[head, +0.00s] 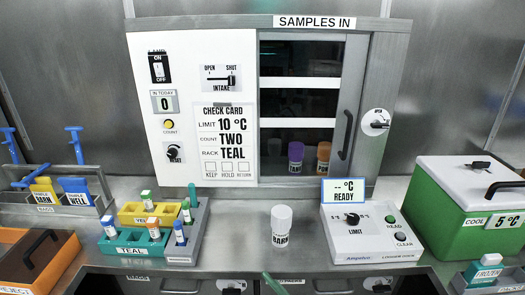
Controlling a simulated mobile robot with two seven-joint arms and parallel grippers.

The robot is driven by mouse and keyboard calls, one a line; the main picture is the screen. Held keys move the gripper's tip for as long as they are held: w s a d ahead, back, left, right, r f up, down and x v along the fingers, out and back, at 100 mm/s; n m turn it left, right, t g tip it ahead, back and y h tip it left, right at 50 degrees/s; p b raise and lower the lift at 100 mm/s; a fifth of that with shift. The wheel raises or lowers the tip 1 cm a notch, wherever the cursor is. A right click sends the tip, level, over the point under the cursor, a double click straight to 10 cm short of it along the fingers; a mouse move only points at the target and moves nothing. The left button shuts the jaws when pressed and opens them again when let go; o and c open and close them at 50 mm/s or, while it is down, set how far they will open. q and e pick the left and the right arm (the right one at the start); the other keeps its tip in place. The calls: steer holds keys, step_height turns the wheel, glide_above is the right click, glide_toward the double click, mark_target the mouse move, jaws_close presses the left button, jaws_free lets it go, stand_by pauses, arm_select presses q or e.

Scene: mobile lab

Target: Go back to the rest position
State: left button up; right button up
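Neither of my grippers shows in the head view, and no arm of mine can be made out. A white capped jar labelled BARN (281,226) stands upright on the counter in the middle, with nothing holding it. Whether my grippers are open or shut is hidden.
A SAMPLES IN cabinet (160,110) stands behind, with a purple-capped and an orange-capped jar inside. Vial racks (158,255) and an orange REJECT bin (60,262) are left.

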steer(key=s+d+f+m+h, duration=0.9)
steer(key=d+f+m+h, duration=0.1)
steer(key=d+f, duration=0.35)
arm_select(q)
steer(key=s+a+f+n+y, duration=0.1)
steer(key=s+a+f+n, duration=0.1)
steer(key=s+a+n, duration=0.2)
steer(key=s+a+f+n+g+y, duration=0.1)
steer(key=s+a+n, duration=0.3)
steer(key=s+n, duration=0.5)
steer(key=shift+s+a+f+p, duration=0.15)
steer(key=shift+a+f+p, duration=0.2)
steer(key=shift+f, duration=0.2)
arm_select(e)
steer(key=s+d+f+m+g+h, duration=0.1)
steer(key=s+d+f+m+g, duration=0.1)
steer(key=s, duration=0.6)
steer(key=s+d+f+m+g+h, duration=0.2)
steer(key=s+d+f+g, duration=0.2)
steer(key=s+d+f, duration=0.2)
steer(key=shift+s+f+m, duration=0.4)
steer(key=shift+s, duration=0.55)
